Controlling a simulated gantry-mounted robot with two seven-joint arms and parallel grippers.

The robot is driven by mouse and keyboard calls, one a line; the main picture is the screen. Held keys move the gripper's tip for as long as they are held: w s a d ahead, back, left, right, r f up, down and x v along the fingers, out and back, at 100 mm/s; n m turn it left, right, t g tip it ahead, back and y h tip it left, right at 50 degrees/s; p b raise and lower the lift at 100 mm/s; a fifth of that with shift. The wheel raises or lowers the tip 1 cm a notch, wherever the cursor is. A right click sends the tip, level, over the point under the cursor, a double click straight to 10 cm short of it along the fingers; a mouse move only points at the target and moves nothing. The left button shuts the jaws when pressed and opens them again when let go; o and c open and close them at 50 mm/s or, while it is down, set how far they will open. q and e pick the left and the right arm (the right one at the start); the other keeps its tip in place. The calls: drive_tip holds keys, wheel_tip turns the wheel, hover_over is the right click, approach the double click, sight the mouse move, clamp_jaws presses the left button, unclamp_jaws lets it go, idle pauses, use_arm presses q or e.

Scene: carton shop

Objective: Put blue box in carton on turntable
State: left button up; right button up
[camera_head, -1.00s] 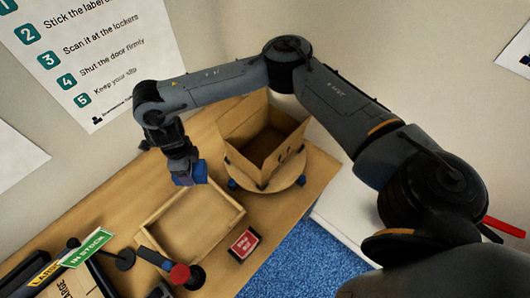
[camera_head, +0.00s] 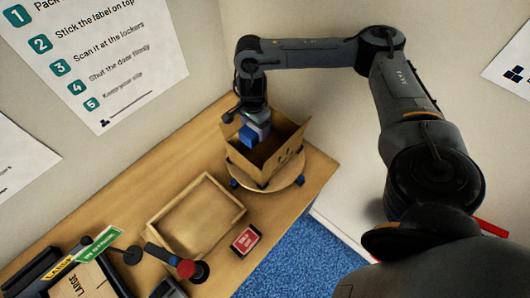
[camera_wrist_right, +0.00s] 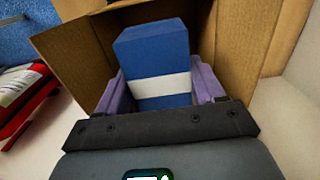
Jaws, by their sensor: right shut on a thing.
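The open carton (camera_head: 290,133) stands on the round wooden turntable (camera_head: 290,185) at the back right of the table. My right gripper (camera_head: 256,128) is at the carton's open top, with the blue box (camera_head: 248,138) between its fingers. In the right wrist view the blue box (camera_wrist_right: 155,55) has a white band and sits between the two purple fingers of the gripper (camera_wrist_right: 160,92). The brown carton walls (camera_wrist_right: 85,50) rise around and beyond the box. How deep the box reaches into the carton is hard to tell. My left gripper is not in view.
An empty shallow wooden tray (camera_head: 228,200) lies in front of the turntable. A red device (camera_head: 245,240) lies right of the tray. A red-knobbed tool (camera_head: 185,268), a green sign (camera_head: 98,244) and a flat "LARGE" carton (camera_head: 70,285) are at front left.

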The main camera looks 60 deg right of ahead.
wheel_tip(320, 180, down, 14)
drive_tip(key=b, duration=0.7)
drive_tip(key=shift+s+r, duration=0.1)
drive_tip(key=shift+r, duration=0.1)
wheel_tip(320, 180, down, 4)
drive_tip(key=shift+r, duration=0.1)
drive_tip(key=shift+f, duration=0.4)
drive_tip(key=shift+f, duration=0.15)
drive_tip(key=o, duration=1.1)
